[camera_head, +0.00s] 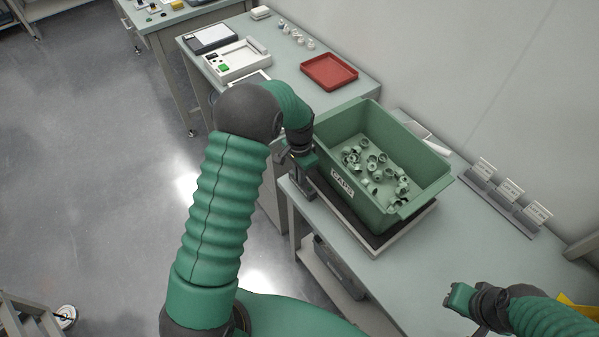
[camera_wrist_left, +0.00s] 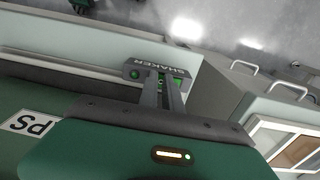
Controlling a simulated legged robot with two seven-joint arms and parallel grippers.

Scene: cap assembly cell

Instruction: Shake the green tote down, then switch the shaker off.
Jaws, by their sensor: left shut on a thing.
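The green tote (camera_head: 338,187) stands upright on the shaker's flat plate (camera_head: 424,214) on the bench. Several grey-green caps (camera_head: 375,172) lie loose and uneven on its floor. My left gripper (camera_head: 302,187) is at the tote's left side, pointing down. In the left wrist view my left gripper (camera_wrist_left: 168,84) reaches the shaker's control box (camera_wrist_left: 181,73), marked SHAKER, with green spots on it. Its fingers are shut on what seems to be the switch, mostly hidden between them. My right gripper (camera_head: 462,299) is at lower right, away from the tote; its fingers are not clear.
A red tray (camera_head: 329,72) and a white device (camera_head: 238,61) with a green button sit on the bench behind. Several label holders (camera_head: 506,198) stand along the wall at right. The bench between the tote and my right gripper is clear.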

